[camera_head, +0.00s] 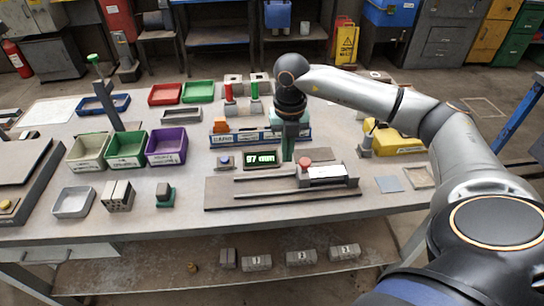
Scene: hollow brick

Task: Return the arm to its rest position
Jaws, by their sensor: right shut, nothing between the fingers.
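My right arm comes in from the right and reaches over the workbench (400,185). My right gripper (288,155) points down at the middle of the bench, just behind a fixture with a red knob (305,162). Its green fingers look closed together, with nothing seen between them. It is beside a small green display (260,158). I cannot tell whether the fingertips touch anything. My left arm and left gripper are not in view.
Green (126,149), purple (166,146) and beige bins stand at the left. Red and green posts (254,98) stand behind the gripper. A yellow object (396,140) lies at the right. Grey blocks (301,257) lie on the lower shelf. The bench's front right is mostly clear.

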